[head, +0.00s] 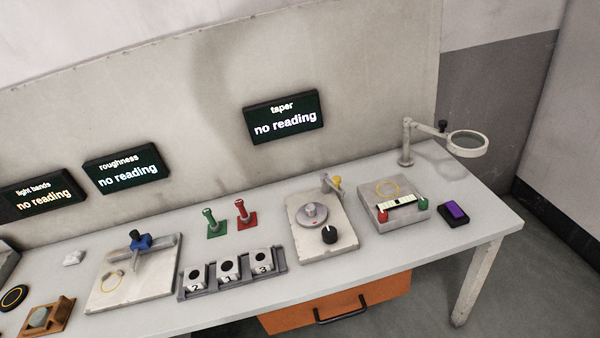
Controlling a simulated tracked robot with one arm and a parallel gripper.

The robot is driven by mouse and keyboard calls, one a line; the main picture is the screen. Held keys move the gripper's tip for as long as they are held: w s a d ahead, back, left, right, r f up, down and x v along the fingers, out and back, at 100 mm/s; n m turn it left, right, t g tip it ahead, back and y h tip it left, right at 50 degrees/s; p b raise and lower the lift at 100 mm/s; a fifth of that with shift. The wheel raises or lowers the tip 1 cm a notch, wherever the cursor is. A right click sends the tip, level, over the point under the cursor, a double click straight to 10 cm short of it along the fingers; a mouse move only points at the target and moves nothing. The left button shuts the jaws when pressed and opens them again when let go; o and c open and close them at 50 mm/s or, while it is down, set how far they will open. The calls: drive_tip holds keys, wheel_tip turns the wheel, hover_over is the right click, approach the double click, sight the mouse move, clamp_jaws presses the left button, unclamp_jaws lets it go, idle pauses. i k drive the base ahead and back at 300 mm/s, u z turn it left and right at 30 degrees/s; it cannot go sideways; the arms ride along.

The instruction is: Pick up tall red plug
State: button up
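A tall red plug (241,212) stands upright on a red base on the grey bench, a little left of the middle of the head view. A similar green plug (210,222) stands upright just to its left, on a green base. The two are close together but apart. Nothing hides the red plug. My gripper is not in view, so its fingers cannot be seen.
In front of the plugs, a grey rack holds blocks (229,268) numbered 2, 1 and 3. A plate with a round dial (310,214) stands to the right, a plate with a blue clamp (139,241) to the left. A "taper" screen (284,118) hangs behind. A magnifier (467,144) stands far right.

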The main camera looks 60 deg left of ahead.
sight(246, 218)
drive_tip(key=z, duration=0.65)
drive_tip(key=i, duration=2.2)
drive_tip(key=u, duration=3.95)
drive_tip(key=i, duration=0.95)
drive_tip(key=u, duration=0.15)
